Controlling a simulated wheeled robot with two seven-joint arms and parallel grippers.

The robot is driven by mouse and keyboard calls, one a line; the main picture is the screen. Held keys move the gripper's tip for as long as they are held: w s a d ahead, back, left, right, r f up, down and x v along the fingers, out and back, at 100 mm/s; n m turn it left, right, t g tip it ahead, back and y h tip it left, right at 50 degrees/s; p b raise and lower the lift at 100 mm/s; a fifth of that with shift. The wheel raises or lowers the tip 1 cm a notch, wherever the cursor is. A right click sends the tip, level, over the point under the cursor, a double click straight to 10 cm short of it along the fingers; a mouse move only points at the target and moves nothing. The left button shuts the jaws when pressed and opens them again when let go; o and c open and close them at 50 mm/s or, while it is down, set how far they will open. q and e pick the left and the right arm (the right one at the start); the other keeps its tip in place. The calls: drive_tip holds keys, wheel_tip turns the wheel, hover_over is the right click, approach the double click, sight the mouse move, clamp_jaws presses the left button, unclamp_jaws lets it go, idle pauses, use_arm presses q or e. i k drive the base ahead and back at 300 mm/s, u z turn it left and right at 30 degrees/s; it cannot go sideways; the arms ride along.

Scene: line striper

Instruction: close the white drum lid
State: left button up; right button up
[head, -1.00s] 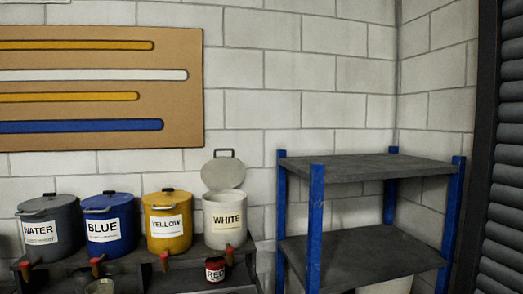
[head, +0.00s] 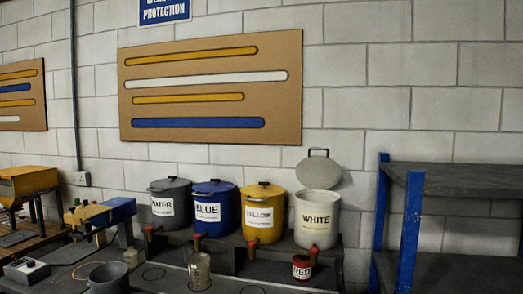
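The white drum (head: 317,222) stands at the right end of a row of drums on a dark stand against the wall. Its label reads WHITE. Its round grey-white lid (head: 319,170) is open, tilted up at the back of the drum, with a dark handle at its top edge. The drum's mouth is uncovered. Neither of my grippers shows in the head view.
Closed water (head: 170,204), blue (head: 214,210) and yellow (head: 263,214) drums stand left of the white one. A blue-post shelf (head: 410,230) stands at right.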

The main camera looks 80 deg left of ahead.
sight(317, 172)
drive_tip(key=u, duration=2.15)
